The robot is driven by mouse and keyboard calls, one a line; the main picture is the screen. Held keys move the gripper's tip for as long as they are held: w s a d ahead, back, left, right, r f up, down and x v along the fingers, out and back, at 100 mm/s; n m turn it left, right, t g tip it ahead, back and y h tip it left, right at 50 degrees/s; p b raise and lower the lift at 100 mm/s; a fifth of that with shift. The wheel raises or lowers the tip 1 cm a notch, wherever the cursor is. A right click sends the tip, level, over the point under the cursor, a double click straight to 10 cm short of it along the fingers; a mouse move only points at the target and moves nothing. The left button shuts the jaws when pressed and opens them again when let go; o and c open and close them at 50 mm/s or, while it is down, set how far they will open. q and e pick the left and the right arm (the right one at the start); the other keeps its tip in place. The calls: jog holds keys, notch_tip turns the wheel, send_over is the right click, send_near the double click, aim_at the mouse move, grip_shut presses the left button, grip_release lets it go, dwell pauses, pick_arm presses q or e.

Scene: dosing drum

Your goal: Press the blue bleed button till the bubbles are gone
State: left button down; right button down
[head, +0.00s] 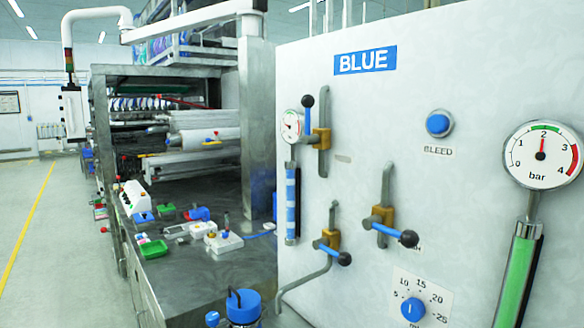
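The blue bleed button (438,123) is a round blue cap in a grey collar on the white panel (400,75), above the "BLEED" label (438,151). Nothing touches it. An upright sight tube (291,200) at the panel's left edge shows blue sections broken by paler bands, which look like bubbles. The "BLUE" sign (365,60) is at the top of the panel. Neither of my grippers is in view.
Black-knobbed valve levers (408,238) stick out of the panel below and left of the button. A large gauge (540,154) points near 2 bar above a green tube (516,275). A blue dial (413,309) is at the bottom. A cluttered machine bench (190,265) stands left.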

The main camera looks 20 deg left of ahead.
pick_arm(q)
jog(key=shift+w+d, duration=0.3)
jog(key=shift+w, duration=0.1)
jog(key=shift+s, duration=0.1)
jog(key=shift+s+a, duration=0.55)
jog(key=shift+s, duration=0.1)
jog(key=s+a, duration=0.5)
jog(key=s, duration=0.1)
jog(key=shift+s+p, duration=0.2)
jog(key=shift+p, duration=0.2)
dwell(1.8)
